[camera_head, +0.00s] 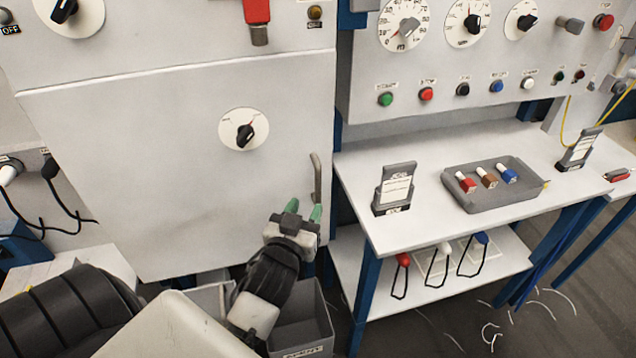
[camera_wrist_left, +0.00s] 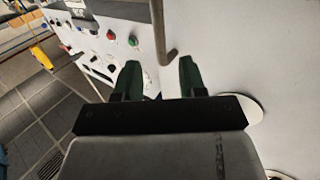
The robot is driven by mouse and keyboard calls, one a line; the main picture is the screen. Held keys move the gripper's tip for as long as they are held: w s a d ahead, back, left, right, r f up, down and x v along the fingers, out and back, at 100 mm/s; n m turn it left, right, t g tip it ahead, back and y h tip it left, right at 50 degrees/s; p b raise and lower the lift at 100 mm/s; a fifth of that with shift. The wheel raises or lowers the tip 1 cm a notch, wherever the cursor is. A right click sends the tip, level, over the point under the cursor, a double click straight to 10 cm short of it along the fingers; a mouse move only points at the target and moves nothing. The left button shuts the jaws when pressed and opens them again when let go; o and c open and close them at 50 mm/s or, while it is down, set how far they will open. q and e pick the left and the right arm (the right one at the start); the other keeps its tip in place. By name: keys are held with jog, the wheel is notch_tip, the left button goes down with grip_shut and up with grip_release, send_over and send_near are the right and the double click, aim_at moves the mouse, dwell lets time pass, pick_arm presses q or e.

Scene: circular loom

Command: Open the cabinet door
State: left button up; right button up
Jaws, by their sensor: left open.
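The cabinet door (camera_head: 150,190) is a large light grey panel at the left of the head view and looks shut. A round white dial with a black knob (camera_head: 243,130) sits on it. A thin grey bar handle (camera_head: 317,178) stands upright near the door's right edge. My left gripper (camera_head: 303,210) has green fingers and is open just below the handle in the head view. In the left wrist view the handle (camera_wrist_left: 160,35) hangs between and beyond the green fingertips (camera_wrist_left: 160,72). I cannot tell whether they touch it. My right gripper is not in view.
A white workbench (camera_head: 440,225) stands right of the cabinet, with a grey tray (camera_head: 500,208) of small coloured parts. A control panel (camera_head: 450,110) with dials and buttons is above it. An open grey bin (camera_head: 300,335) is below my left gripper.

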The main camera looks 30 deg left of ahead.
aim_at(317, 186)
pick_arm(q)
jog(key=p+x, duration=0.1)
jog(key=x, duration=0.7)
jog(key=shift+w+f, duration=0.1)
jog(key=shift+w, duration=0.2)
grip_shut()
